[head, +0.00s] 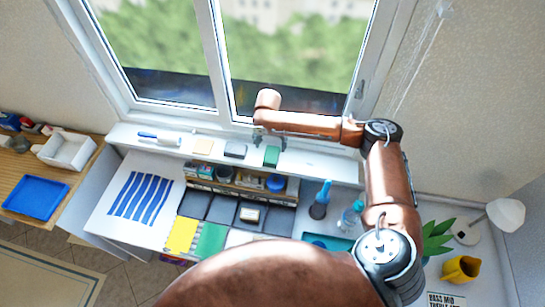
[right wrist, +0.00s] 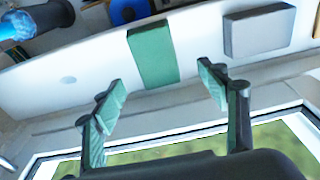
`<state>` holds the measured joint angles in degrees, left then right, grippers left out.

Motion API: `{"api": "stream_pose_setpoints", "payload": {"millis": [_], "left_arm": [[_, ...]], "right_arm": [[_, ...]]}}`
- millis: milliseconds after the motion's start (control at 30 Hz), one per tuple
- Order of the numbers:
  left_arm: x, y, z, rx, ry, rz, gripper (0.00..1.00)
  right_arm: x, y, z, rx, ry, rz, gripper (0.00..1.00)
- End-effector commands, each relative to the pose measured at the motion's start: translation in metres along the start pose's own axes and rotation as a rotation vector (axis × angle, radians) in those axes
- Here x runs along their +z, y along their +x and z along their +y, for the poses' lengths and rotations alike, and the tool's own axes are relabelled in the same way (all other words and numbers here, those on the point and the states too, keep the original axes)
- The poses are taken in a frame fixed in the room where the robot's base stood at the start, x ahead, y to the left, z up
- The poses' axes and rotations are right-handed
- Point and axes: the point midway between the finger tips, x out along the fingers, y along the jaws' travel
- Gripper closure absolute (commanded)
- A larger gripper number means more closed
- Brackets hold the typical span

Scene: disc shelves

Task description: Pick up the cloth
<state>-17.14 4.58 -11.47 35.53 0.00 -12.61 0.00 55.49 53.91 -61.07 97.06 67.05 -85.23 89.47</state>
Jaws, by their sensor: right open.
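A green flat rectangular piece (head: 271,156), which may be the cloth, lies on the white window sill ledge. In the right wrist view the green piece (right wrist: 152,53) lies ahead of the fingers, roughly centred between them. My right gripper (head: 268,140) is above the ledge beside the window, just behind the green piece. Its two fingers (right wrist: 160,97) are spread apart with nothing between them. A blue-and-white striped sheet (head: 145,195) lies flat on the white table at the left; I cannot tell whether it is fabric. My left gripper is not in view.
The window (head: 290,60) stands close behind.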

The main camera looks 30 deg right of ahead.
Motion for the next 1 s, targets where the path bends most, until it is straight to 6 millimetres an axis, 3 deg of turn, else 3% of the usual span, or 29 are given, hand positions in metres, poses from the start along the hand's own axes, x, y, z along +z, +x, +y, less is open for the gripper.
{"api": "stream_pose_setpoints", "payload": {"millis": [500, 767, 1000], "left_arm": [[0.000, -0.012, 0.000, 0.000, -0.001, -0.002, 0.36], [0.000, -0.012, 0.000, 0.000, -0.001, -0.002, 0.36], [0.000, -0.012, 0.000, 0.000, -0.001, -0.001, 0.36]], "right_arm": [[0.008, 0.060, 0.005, 0.001, -0.003, -0.002, 0.33], [0.008, 0.062, 0.005, 0.001, -0.004, -0.003, 0.33], [0.008, 0.062, 0.005, 0.001, -0.004, -0.003, 0.50]]}}
